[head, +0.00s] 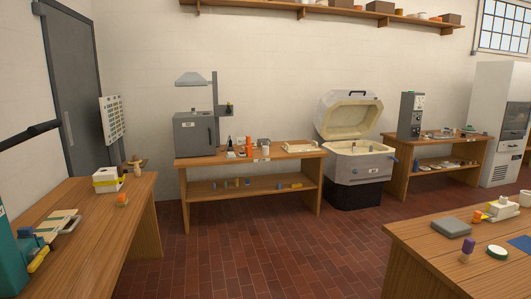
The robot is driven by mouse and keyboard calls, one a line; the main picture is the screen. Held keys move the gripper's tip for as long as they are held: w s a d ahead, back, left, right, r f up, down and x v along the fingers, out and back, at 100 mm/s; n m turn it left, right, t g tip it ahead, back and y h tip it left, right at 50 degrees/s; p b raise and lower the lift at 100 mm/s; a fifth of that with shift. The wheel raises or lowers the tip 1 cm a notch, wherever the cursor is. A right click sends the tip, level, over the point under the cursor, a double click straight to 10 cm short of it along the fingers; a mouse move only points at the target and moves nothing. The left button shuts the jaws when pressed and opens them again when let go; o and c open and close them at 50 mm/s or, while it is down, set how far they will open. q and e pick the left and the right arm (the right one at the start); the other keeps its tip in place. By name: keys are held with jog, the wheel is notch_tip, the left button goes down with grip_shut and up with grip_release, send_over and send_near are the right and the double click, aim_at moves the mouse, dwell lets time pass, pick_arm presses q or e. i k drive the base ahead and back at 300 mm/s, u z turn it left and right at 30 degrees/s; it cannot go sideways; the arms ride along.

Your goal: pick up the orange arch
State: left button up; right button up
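A small orange piece (122,200) sits on the left wooden table, near its right edge. Another small orange piece (478,216) sits on the right wooden table, beside a white object. Both are too small here to tell which one is arch-shaped. Neither of my grippers is in view.
The left table (100,235) also bears a white box with a yellow band (106,180). The right table (425,260) bears a grey slab (451,227), a purple-topped piece (467,249) and a green-and-white ring (497,252). The tiled floor (270,250) between the tables is clear.

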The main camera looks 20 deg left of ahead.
aim_at(248, 147)
jog(key=u, duration=0.5)
jog(key=i, duration=7)
jog(key=u, duration=0.05)
